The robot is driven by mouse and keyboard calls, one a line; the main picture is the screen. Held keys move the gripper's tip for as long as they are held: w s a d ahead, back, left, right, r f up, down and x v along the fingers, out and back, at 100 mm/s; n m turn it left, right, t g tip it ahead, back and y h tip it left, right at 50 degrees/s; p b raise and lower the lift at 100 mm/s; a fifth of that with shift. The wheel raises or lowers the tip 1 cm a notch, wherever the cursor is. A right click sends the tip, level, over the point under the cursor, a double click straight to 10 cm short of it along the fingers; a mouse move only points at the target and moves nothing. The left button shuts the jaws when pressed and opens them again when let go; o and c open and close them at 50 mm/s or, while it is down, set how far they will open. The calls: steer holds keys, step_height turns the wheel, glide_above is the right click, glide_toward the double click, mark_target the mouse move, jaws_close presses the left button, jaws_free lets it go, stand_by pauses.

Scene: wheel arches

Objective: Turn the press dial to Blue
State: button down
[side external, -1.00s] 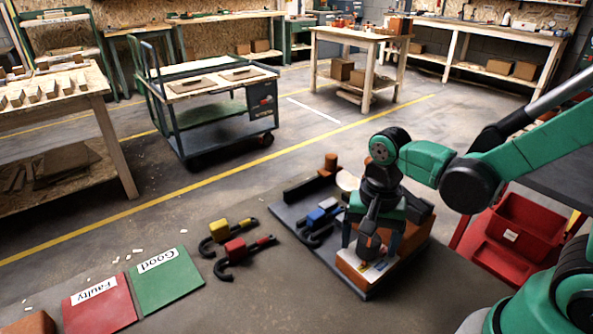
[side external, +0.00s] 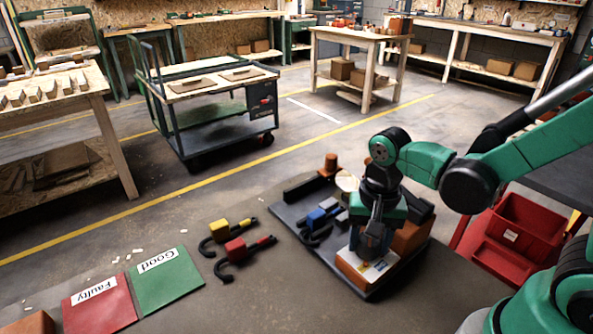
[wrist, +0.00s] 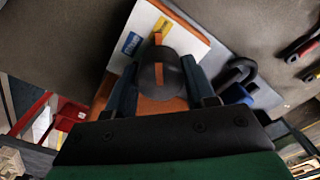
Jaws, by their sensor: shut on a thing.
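The press dial (wrist: 160,72) is a dark round knob with an orange stripe, seen in the wrist view. My gripper (wrist: 163,66) has a finger on each side of the dial and is shut on it. In the side view my gripper (side external: 370,246) points down at the press, and the fingers mostly hide the dial. The white label plate (wrist: 188,38) carries a blue mark (wrist: 132,43) and a yellow mark (wrist: 162,25). The stripe points up in the wrist view, between these marks and nearer the yellow. The orange press body (side external: 352,272) sits under the plate.
Blue (side external: 320,216), yellow (side external: 219,228) and red (side external: 236,248) clamp-like parts lie to the left. Green Good (side external: 165,279) and red Faulty (side external: 98,305) mats lie front left. A red bin (side external: 528,222) stands right. The bench front is clear.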

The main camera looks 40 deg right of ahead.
steer(key=n, duration=1)
steer(key=shift+n, duration=0.4)
stand_by(0.4)
steer(key=shift+c, duration=1.4)
jaws_free()
